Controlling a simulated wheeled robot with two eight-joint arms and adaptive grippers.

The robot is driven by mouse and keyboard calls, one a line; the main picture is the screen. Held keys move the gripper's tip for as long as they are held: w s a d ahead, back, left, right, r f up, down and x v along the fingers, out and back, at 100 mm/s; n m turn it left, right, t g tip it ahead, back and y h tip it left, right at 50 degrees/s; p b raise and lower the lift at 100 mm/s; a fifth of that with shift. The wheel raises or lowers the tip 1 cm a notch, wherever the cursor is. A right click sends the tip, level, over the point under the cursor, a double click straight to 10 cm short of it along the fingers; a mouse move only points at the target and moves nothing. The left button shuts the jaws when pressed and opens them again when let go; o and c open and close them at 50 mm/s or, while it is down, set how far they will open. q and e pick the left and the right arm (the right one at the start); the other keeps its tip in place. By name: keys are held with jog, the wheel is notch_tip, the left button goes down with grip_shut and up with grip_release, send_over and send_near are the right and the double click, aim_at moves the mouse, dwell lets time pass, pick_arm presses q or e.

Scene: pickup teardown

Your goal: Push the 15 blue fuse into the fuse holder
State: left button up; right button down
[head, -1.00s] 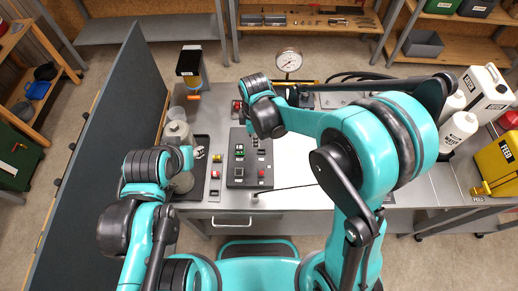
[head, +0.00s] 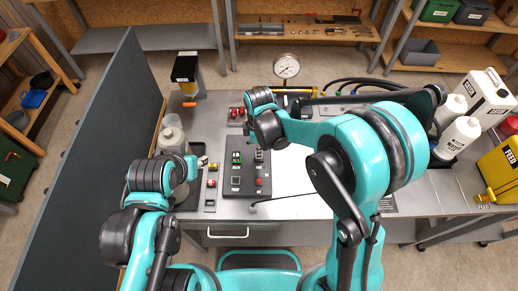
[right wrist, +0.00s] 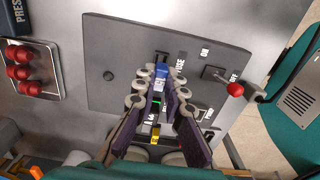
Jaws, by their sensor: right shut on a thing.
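The blue fuse (right wrist: 161,76) shows in the right wrist view between the fingertips of my right gripper (right wrist: 160,80), which is shut on it. It is at the dark fuse holder slot (right wrist: 162,56), by the FUSE label on the grey panel (right wrist: 115,55). I cannot tell how deep it sits. In the head view the panel (head: 232,190) lies flat on the bench, and my right wrist hangs over its far right part, hiding the fingertips.
A red-knobbed ON/OFF switch (right wrist: 234,89) is right of the fingers. A unit with red buttons (right wrist: 24,70) is at the left. In the head view, a pressure gauge (head: 287,67) stands behind the panel, and white bottles (head: 453,110) stand at the right.

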jog(key=shift+f, duration=0.1)
dwell(0.6)
jog(key=shift+f+b, duration=0.85)
jog(key=shift+f+b, duration=0.45)
jog(key=shift+b, duration=0.05)
dwell(0.5)
jog(key=c, duration=1.5)
grip_release()
jog(key=shift+c, duration=0.2)
